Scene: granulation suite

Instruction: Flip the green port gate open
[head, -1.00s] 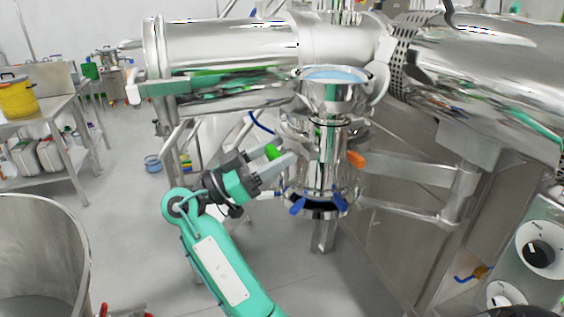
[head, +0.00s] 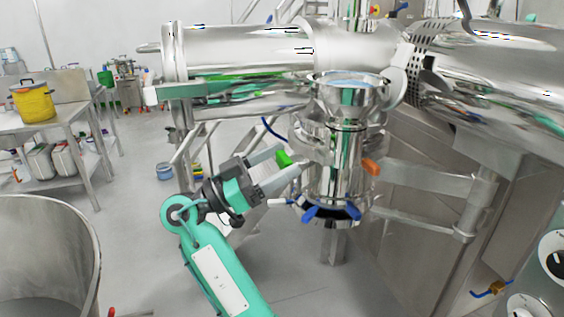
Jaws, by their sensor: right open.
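The green port gate (head: 284,158) appears as a small green piece at the left side of the shiny steel port column (head: 347,160). My right gripper (head: 291,161) reaches in from the lower left. Its two grey fingers are open, and the green piece shows between their tips. I cannot tell whether either finger touches it. The rest of the gate and its hinge are hidden or too small to make out. My left gripper is not in view.
A steel funnel (head: 346,85) tops the column. An orange handle (head: 371,167) sticks out on its right, and blue levers (head: 333,213) sit at its base. A big steel drum (head: 45,250) stands at lower left; floor between is clear.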

